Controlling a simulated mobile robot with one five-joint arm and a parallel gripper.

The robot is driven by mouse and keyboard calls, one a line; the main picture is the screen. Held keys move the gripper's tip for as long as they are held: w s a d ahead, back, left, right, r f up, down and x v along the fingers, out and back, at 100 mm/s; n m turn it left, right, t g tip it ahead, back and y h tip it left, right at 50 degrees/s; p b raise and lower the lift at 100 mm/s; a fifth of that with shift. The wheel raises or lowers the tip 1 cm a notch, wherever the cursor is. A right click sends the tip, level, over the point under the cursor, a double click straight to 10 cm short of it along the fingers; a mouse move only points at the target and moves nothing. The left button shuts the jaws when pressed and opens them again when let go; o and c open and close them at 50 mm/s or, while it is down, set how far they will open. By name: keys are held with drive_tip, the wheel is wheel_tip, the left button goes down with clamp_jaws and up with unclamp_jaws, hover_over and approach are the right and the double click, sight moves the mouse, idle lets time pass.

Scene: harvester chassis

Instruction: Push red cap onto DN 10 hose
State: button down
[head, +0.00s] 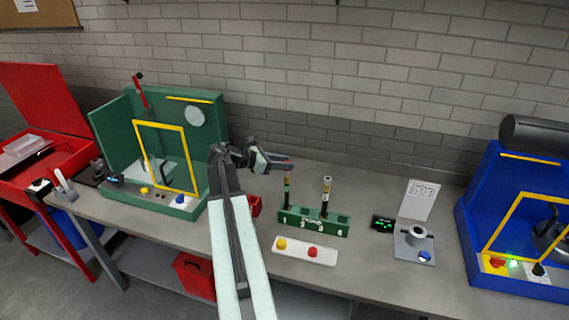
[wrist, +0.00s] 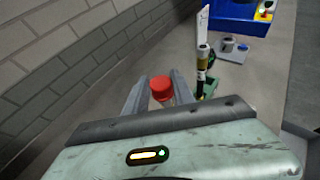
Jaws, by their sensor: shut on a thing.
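My gripper (head: 284,163) is shut on a red cap (wrist: 161,87), which sits between the two fingers in the wrist view. In the head view the cap shows only as a small red patch at the fingertips, above the hose at the left end of the green rack (head: 315,224). Two dark upright hoses stand in the rack: a left one (head: 287,192) and a right one (head: 326,197). The cap appears apart from the left hose. I cannot read which hose is DN 10. In the wrist view a hose (wrist: 202,62) stands right of the fingers.
A white tray (head: 298,258) in front of the rack bears a yellow and a red piece. A grey fixture (head: 414,242) and a small black display (head: 383,223) stand to the right. Green (head: 150,150) and blue (head: 480,205) machines flank the bench. A brick wall stands behind.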

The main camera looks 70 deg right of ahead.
drive_tip(key=shift+f, duration=0.2)
wheel_tip(320, 180, down, 2)
drive_tip(key=b, duration=0.2)
drive_tip(key=shift+f+b, duration=0.2)
drive_tip(key=shift+b, duration=0.2)
idle(0.3)
drive_tip(key=c, duration=1)
unclamp_jaws()
drive_tip(key=shift+o, duration=0.2)
drive_tip(key=p+v, duration=0.3)
drive_tip(key=v, duration=0.4)
drive_tip(key=shift+w+a, duration=0.3)
